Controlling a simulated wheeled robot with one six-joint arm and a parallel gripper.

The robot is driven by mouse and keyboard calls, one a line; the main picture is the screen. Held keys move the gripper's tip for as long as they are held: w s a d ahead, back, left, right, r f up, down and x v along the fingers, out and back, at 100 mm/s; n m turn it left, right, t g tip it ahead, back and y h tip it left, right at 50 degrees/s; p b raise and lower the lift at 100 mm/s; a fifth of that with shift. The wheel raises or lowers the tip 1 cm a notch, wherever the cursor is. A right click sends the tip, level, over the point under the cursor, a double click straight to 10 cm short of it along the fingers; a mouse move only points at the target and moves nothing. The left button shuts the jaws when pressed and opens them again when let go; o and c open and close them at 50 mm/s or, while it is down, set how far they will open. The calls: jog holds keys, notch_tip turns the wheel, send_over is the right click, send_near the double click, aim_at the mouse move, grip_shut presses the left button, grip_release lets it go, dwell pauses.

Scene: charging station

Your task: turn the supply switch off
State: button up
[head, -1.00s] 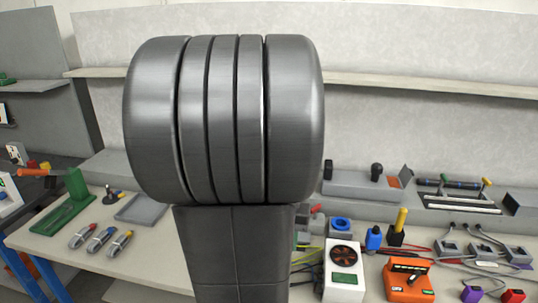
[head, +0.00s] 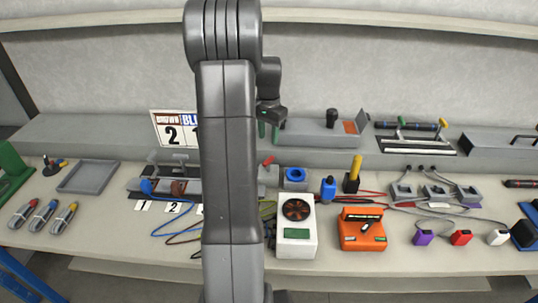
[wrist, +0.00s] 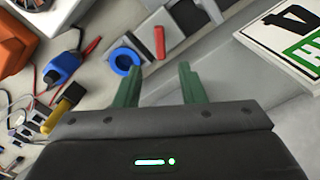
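No part is clearly marked as the supply switch. A small grey unit with a red lever (head: 268,160) stands on the bench, partly hidden behind my arm. The red lever also shows in the wrist view (wrist: 159,42), just beyond my fingertips. My gripper (head: 269,130) is above and behind that unit in the head view. In the wrist view my gripper's green fingers (wrist: 160,80) are apart with nothing between them. Blue (head: 147,187) and brown (head: 178,188) levers stand behind numbered cards, left of my arm.
A blue ring on a grey block (head: 295,175), a white fan box (head: 297,240) and an orange box (head: 361,235) stand right of my arm. A brown-and-blue number sign (head: 172,132) stands behind. Loose cables cross the bench. A grey tray (head: 88,177) lies left.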

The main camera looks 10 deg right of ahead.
aim_at(268, 159)
notch_tip(268, 159, down, 10)
jog(key=shift+r+p, duration=0.25)
jog(key=shift+p, duration=0.25)
grip_shut()
